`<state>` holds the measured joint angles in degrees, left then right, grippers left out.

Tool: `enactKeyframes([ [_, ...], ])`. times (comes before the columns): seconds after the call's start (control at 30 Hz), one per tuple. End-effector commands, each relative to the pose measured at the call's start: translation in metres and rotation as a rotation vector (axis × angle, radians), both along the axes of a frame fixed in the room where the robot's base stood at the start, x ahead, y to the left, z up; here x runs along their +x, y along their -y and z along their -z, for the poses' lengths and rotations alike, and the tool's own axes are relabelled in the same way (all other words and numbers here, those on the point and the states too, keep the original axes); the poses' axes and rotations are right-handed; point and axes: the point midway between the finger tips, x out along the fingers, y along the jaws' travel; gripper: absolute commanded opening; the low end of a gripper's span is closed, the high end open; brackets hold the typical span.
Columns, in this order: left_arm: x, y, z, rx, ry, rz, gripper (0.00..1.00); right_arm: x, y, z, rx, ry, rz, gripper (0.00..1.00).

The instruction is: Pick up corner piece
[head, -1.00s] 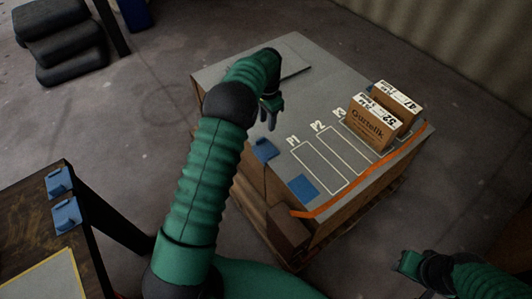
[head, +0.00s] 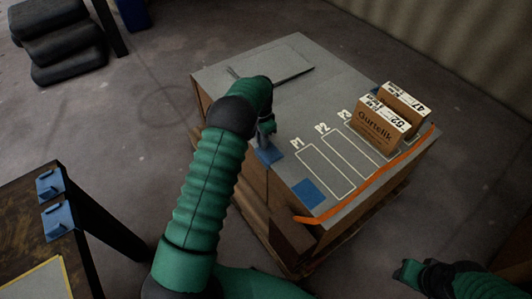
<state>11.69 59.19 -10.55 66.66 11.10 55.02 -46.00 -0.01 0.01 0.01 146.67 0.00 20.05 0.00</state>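A blue corner piece (head: 268,155) sits at the left edge of the grey box top. My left gripper (head: 268,134) points down just above it and seems to meet its upper part. The fingers are small, dark and partly behind my arm, so I cannot tell whether they are shut on it. Two more blue corner pieces, one upper (head: 50,184) and one lower (head: 57,220), lie on the dark table at left. My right gripper (head: 404,272) is low at right, away from the box; its fingers are unclear.
The grey-topped box stack (head: 345,85) has outlined slots P1, P2 and P3, and a flat blue square (head: 308,193) near its front corner. Two brown cartons, one nearer (head: 376,130) and one farther (head: 405,102), stand at right. An orange strap (head: 370,180) runs along the edge.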

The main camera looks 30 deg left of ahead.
Motion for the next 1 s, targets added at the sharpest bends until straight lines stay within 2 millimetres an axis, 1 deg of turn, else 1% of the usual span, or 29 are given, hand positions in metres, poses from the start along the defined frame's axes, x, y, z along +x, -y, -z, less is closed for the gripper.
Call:
enactKeyframes([
  [0.03,0.000,0.000,0.000,0.000,0.000,0.000,0.09,0.000,0.000,0.000,0.000,0.000,0.000,0.36],
  [0.1,0.000,0.001,0.000,0.000,0.000,0.001,0.00,0.000,0.000,0.000,0.000,0.000,0.000,0.36],
  [0.57,0.000,0.000,-0.001,0.000,0.001,0.000,0.00,0.000,0.000,0.000,0.000,0.000,0.000,0.36],
  [0.67,0.001,0.000,-0.006,0.001,0.001,0.001,0.00,0.000,0.000,-0.003,0.000,0.000,0.000,0.36],
  [0.77,0.001,0.000,-0.018,0.000,0.003,0.001,0.00,0.000,0.000,-0.010,0.000,0.000,0.000,0.36],
  [0.87,0.001,0.000,-0.036,-0.001,0.002,0.001,0.00,0.000,0.000,-0.019,0.000,0.000,0.000,0.36],
  [0.9,0.001,0.000,-0.045,0.000,0.003,0.001,0.00,0.000,0.000,-0.023,0.000,0.000,0.000,0.36],
  [0.93,-0.004,0.007,-0.041,-0.002,-0.001,0.002,0.00,0.000,0.000,-0.021,0.000,0.000,0.000,0.36],
  [1.0,-0.013,0.017,-0.041,-0.001,-0.002,0.002,0.00,0.000,0.000,-0.025,0.000,0.000,0.000,0.36],
])
